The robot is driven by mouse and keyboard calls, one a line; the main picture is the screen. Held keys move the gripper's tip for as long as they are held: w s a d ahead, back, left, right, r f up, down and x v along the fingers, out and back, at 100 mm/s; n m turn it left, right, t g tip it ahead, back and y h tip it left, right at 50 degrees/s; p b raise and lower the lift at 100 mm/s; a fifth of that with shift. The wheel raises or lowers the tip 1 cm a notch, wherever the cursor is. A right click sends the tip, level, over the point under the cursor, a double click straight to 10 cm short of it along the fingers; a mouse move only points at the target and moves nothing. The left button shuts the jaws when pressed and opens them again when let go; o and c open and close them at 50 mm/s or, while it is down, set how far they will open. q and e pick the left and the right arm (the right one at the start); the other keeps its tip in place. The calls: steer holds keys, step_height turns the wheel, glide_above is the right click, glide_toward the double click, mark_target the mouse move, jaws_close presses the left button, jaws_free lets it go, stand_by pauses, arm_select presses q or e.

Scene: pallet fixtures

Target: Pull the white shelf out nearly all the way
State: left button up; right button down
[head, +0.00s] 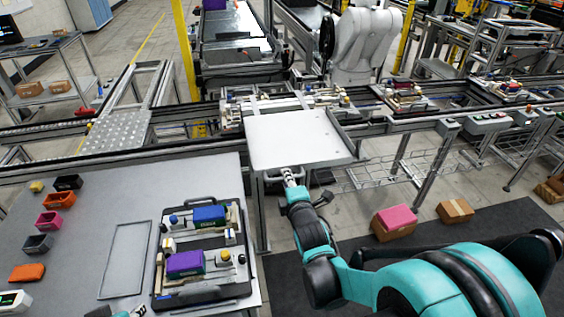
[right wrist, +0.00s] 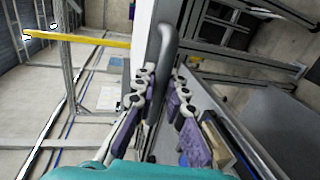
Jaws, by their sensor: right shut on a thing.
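The white shelf (head: 300,138) is a flat panel that sticks out toward me from the conveyor frame in the head view, level and with nothing on it. My right gripper (head: 291,177) is at its front edge. In the right wrist view, the fingers of my right gripper (right wrist: 161,84) stand on both sides of a grey bent handle bar (right wrist: 166,42) and are shut on it. The white edge of the shelf (right wrist: 143,38) runs beside the bar.
A grey table (head: 85,235) at the left bears a black fixture tray (head: 205,298) with purple and blue blocks, and several small coloured bins. Boxes, one with a pink top (head: 395,217), lie on the floor at the right. The floor below the shelf's front is clear.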

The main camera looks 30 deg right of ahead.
steer(key=shift+f+v, duration=0.15)
steer(key=shift+v, duration=0.6)
steer(key=shift+f+v, duration=0.2)
steer(key=shift+v, duration=0.55)
steer(key=shift+s, duration=0.1)
steer(key=c, duration=1.5)
jaws_free()
steer(key=shift+c, duration=0.2)
steer(key=v, duration=0.7)
steer(key=shift+s, duration=0.2)
